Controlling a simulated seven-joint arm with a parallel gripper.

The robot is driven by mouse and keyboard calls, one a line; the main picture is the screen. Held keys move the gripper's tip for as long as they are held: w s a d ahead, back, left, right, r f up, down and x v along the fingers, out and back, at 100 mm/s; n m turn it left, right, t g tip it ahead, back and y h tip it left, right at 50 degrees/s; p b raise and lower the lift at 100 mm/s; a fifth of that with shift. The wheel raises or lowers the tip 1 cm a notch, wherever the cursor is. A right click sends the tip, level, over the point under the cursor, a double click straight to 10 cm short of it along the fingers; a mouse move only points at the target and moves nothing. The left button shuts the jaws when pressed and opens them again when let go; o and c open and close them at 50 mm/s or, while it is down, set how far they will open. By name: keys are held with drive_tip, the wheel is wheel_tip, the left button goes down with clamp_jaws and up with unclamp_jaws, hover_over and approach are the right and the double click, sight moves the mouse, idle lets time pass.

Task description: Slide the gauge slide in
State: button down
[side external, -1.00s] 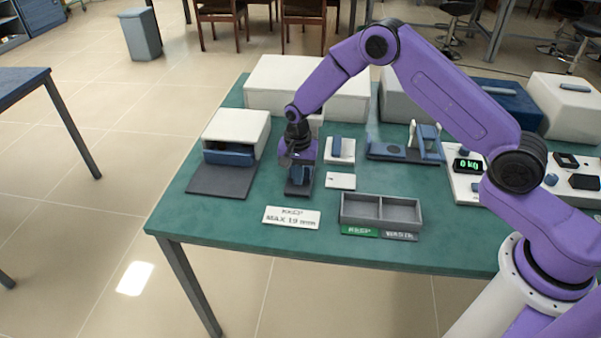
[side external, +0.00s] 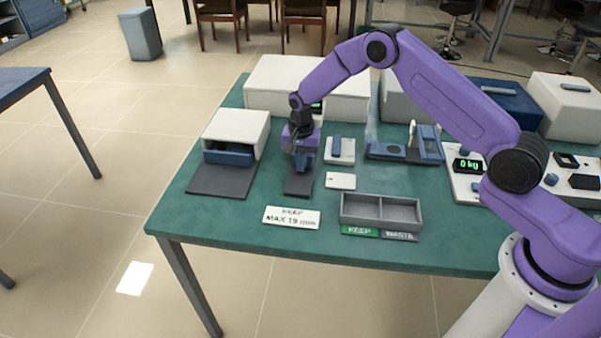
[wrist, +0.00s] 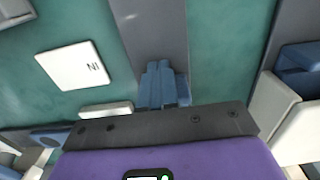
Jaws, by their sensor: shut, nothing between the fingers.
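My gripper (side external: 303,166) is low over the back end of a dark grey strip (side external: 299,185) that lies on the table. Its fingers, shut with nothing between them, show in the wrist view (wrist: 158,72). A blue piece (wrist: 183,90) shows close beside and behind the fingertips; it looks like the gauge slide, but much of it is hidden by my gripper. I cannot tell whether the fingers touch it. The front part of the strip is bare.
A white furnace (side external: 236,132) with a blue front part stands left. A white block with a blue bar (side external: 341,150) and a white card (side external: 340,181) are close on the right.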

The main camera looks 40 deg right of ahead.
drive_tip(key=shift+s+a, duration=0.2)
wheel_tip(320, 180, up, 7)
idle(1.1)
